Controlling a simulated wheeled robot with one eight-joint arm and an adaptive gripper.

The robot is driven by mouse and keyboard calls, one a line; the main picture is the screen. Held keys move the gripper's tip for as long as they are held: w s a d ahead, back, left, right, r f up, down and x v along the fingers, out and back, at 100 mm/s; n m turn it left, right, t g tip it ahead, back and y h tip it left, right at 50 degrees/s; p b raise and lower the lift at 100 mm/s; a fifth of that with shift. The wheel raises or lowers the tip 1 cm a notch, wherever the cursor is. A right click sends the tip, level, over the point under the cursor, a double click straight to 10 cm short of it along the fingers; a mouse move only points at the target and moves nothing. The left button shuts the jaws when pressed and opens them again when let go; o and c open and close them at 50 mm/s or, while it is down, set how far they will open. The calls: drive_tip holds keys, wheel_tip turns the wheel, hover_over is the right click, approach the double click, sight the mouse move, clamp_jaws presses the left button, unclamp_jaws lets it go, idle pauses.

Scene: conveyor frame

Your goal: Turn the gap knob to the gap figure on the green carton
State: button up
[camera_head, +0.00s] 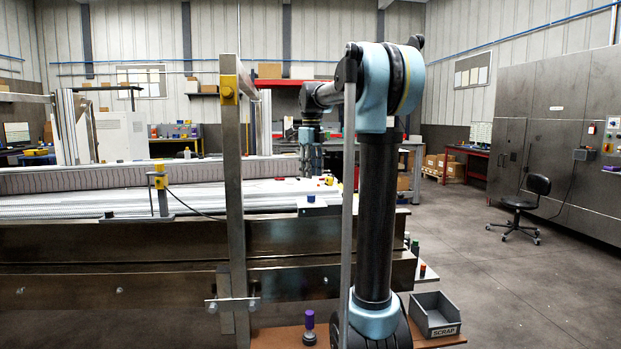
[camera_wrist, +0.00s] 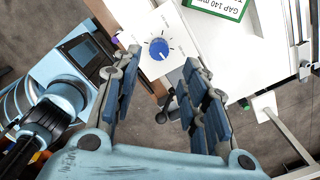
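The gap knob (camera_wrist: 159,48) is a round blue knob on a white plate with tick marks around it, in the wrist view. Its pointer and the dial figures are too small to read surely. A green-bordered label (camera_wrist: 216,7) with "GAP 140 mm" shows upside down at the top edge, partly cut off; I cannot tell whether it is on the carton. My gripper (camera_wrist: 161,66) is open and empty, its fingers apart below and to either side of the knob in the picture. In the head view my gripper (camera_head: 311,137) hangs over the conveyor's far right end.
A steel post (camera_head: 233,190) stands in front of the conveyor (camera_head: 130,205). A grey bin marked SCRAP (camera_head: 436,329) and a purple-topped object (camera_head: 309,322) are on a low brown shelf. A black chair (camera_head: 525,200) stands on open floor at right.

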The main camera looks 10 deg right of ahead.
sight(311, 195)
wheel_tip(311, 195, down, 9)
drive_tip(key=shift+r, duration=0.1)
drive_tip(key=c, duration=0.6)
